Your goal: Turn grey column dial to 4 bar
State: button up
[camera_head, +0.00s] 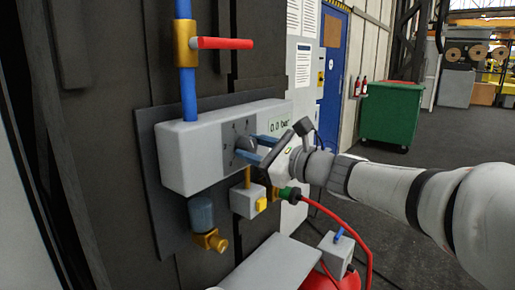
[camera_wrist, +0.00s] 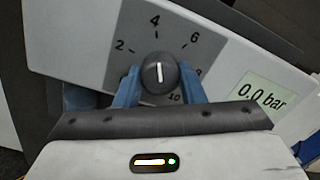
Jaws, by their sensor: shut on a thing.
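The dark dial (camera_wrist: 158,72) sits on the grey panel of the column unit (camera_head: 185,165), with the numbers 2, 4, 6, 8 and 10 around it. Its white line stands nearly upright in the wrist view, roughly in line with the 4; which end is the pointer I cannot tell. The display (camera_wrist: 262,95) reads 0.0 bar. My gripper (camera_wrist: 159,86) has its blue fingers shut on the dial, one on each side. In the head view, my gripper (camera_head: 248,147) reaches the panel from the right, and the dial (camera_head: 245,143) shows between the fingers.
A blue pipe with a red lever (camera_head: 222,43) rises above the unit. A brass fitting (camera_head: 210,240) and a small grey box (camera_head: 247,201) hang below it. A red hose (camera_head: 350,228) runs under my arm. A green bin (camera_head: 391,113) stands behind on open floor.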

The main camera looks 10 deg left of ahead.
jog(key=o, duration=1)
jog(key=v, duration=0.7)
jog(key=shift+s+d+b, duration=0.25)
jog(key=shift+d+b, duration=0.1)
jog(key=shift+b, duration=0.1)
jog(key=s+d+f+n+g+h+p, duration=0.2)
jog(key=s+d+f+n+h, duration=0.25)
jog(key=f, duration=0.35)
jog(key=s+d+f+n+g+h+p, duration=0.1)
jog(key=s+d+f+n+g+h, duration=0.1)
jog(key=s+d+f+n+h, duration=0.45)
jog(key=s+d+f+n+h+p, duration=0.1)
jog(key=s+d+f+n+h, duration=0.1)
jog(key=d, duration=0.4)
jog(key=s+d+f+n+h+p, duration=0.1)
jog(key=s+d+f+n+h, duration=0.2)
jog(key=d+f, duration=0.3)
jog(key=shift+s+d+f+n+g+h, duration=0.3)
jog(key=shift+f+n+h, duration=0.2)
jog(key=shift+n, duration=0.1)
